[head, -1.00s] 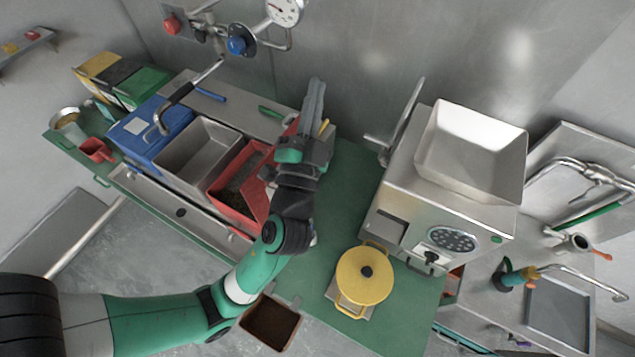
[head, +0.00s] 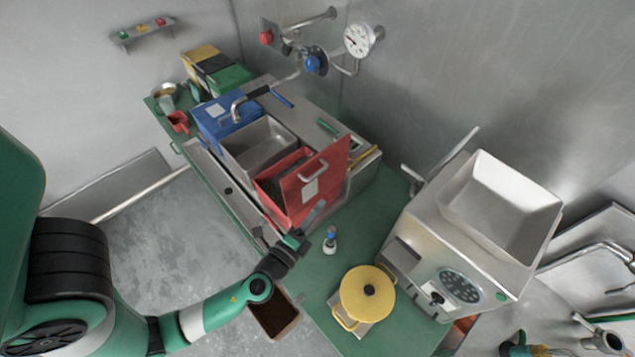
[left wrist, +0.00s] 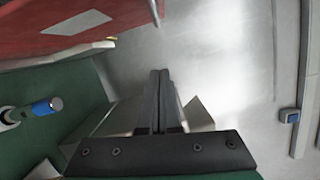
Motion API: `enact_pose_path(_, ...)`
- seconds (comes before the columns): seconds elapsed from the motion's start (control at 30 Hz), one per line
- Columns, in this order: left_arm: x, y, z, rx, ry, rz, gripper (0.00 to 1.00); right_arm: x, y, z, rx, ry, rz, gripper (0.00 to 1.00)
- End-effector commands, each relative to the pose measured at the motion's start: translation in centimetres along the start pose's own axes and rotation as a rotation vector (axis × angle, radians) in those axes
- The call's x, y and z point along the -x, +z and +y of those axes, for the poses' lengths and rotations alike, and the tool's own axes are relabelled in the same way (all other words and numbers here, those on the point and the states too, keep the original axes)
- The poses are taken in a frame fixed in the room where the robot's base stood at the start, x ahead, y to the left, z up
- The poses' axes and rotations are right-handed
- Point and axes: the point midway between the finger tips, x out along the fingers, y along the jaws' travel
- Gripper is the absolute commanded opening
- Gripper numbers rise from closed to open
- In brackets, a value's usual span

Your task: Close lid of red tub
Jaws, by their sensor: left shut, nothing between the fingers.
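The red tub (head: 268,190) stands at the right end of the row of tubs on the counter, its dark inside showing. Its red lid (head: 335,160) stands raised on the tub's right side, with a pale handle and a white label. A red panel with a pale patch, apparently the lid (left wrist: 120,17), fills the upper left of the left wrist view. My left gripper (head: 318,210) is shut and empty, just in front of the lid's lower part; I cannot tell whether it touches. Its closed fingers (left wrist: 160,78) point up in the left wrist view. My right gripper is not in view.
A small blue-topped bottle (head: 330,240) stands on the green counter close to my left gripper. A yellow pot (head: 368,292) and a grey machine (head: 465,235) are to the right. An open steel tub (head: 262,140) adjoins the red one. Some green counter is clear.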

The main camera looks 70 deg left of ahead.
Motion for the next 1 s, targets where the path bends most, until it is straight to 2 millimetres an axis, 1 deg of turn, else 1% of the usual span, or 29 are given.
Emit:
enact_pose_path(0.03, -1.3, 0.2, -0.3, 0.0, -0.001, -0.006, 0.0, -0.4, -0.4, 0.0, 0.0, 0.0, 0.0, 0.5)
enact_pose_path(0.1, -2.8, 0.2, -0.4, 0.001, -0.001, -0.005, 0.0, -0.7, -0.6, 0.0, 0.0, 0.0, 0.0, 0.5)
enact_pose_path(0.2, -5.0, 0.1, -0.3, 0.001, -0.002, -0.003, 0.0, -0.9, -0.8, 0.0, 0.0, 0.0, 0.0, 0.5)
enact_pose_path(0.23, -5.2, 0.6, -0.1, 0.0, 0.0, -0.006, 0.0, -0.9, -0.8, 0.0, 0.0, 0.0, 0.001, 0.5)
enact_pose_path(0.33, -5.4, 2.3, 0.0, -0.001, 0.001, -0.007, 0.0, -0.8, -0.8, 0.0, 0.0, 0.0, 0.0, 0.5)
enact_pose_path(0.5, -5.7, 3.6, 0.0, 0.0, 0.0, -0.002, 0.0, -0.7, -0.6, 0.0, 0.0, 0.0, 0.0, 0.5)
enact_pose_path(0.6, -5.8, 3.9, 0.0, 0.001, 0.0, 0.0, 0.0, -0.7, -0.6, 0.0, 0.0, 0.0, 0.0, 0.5)
enact_pose_path(1.0, -6.0, 3.7, -0.2, 0.008, 0.001, 0.003, 0.0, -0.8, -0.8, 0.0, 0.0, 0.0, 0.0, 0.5)
